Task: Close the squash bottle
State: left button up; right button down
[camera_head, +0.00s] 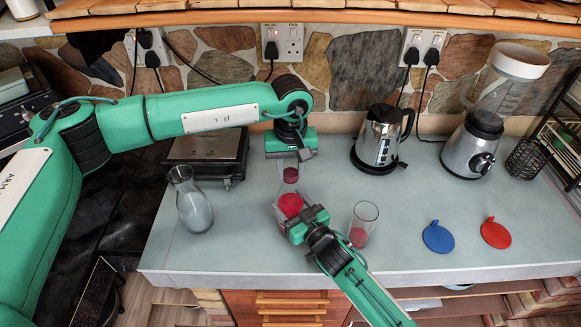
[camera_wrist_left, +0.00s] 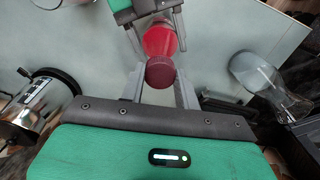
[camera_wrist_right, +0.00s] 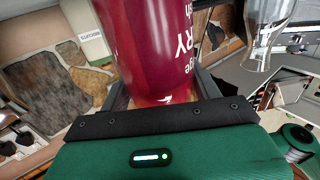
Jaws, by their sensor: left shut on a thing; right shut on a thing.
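The squash bottle (camera_head: 290,205) has a deep red body and stands over the middle of the counter. It shows close up in the right wrist view (camera_wrist_right: 155,45), with white lettering. My right gripper (camera_head: 291,217) is shut on its body from the front. The dark red cap (camera_head: 290,175) is at the bottle's top end. My left gripper (camera_head: 289,163) is shut on the cap from above, and the left wrist view shows the cap (camera_wrist_left: 160,72) between the two fingers. I cannot tell whether the cap touches the bottle's neck.
A glass with red drink (camera_head: 363,224) stands just right of my right gripper. A glass carafe (camera_head: 191,203) stands to the left. A kettle (camera_head: 378,140), a blender (camera_head: 478,140) and blue (camera_head: 438,238) and red (camera_head: 495,233) discs are to the right. The front right counter is mostly clear.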

pick_arm(q)
jog(key=o, duration=1.1)
jog(key=shift+o, duration=0.2)
notch_tip(320, 180, up, 12)
pick_arm(e)
jog(key=shift+c, duration=1.2)
grip_release()
